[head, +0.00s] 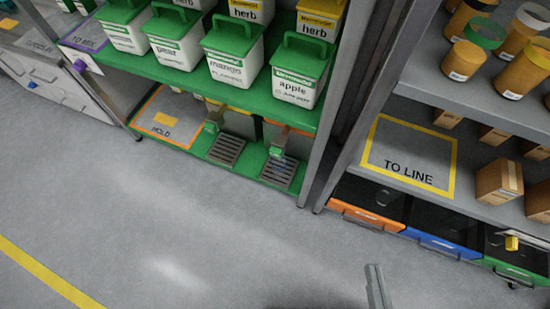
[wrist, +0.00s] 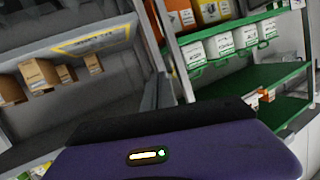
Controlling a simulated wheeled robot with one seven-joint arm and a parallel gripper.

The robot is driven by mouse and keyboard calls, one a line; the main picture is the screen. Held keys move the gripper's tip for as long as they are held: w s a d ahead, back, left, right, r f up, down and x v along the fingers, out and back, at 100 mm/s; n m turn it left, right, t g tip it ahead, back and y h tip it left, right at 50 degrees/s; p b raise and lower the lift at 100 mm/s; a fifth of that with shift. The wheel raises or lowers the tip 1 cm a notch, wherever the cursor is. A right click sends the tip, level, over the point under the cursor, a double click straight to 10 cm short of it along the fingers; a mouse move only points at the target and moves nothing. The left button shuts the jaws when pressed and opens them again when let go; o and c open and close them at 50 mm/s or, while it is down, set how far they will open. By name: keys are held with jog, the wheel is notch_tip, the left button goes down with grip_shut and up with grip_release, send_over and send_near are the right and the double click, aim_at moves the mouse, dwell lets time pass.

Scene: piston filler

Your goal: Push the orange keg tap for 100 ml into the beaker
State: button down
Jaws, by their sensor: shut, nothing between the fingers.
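Two small taps hang under the green shelf in the head view: a left tap (head: 212,121) and a right tap (head: 278,147). An orange edge (head: 292,128) shows behind the right tap, perhaps the orange keg, which is mostly hidden. I cannot make out a beaker clearly; a faint pale shape hangs about the right drip grate (head: 279,172). My gripper (head: 377,286) shows as a slim grey piece at the bottom edge, shut and empty, well apart from the taps.
White bins with green lids (head: 233,60) line the shelf (head: 165,62) above the taps. A HOLD mat (head: 180,104) lies left of the grates. A rack with a TO LINE area (head: 385,140), boxes and drawers stands at right. The grey floor (head: 180,230) in front is clear.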

aim_at(275, 154)
jog(key=w+a+f+m+y+b, duration=0.1)
jog(key=w+a+f+b, duration=0.3)
jog(key=f, duration=0.4)
jog(key=w+a+f+y+b, duration=0.1)
jog(key=w+a+f+b, duration=0.2)
jog(key=w+f, duration=0.3)
jog(key=w+a+f+m+y+b, duration=0.1)
jog(key=w+a+f+b, duration=0.25)
jog(key=f, duration=0.55)
jog(key=w+a+f+y+b, duration=0.1)
jog(key=w+a+f+b, duration=0.4)
jog(key=w, duration=0.3)
jog(key=w+a+f+y+b, duration=0.2)
jog(key=w+a+f+b, duration=0.4)
jog(key=w+a+f, duration=0.2)
jog(key=shift+w+a+n, duration=0.3)
jog(key=shift+w, duration=0.5)
jog(key=w+d+b, duration=0.3)
jog(key=w+b, duration=0.3)
jog(key=w, duration=0.2)
jog(key=shift+w, duration=0.15)
jog(key=shift+r, duration=0.1)
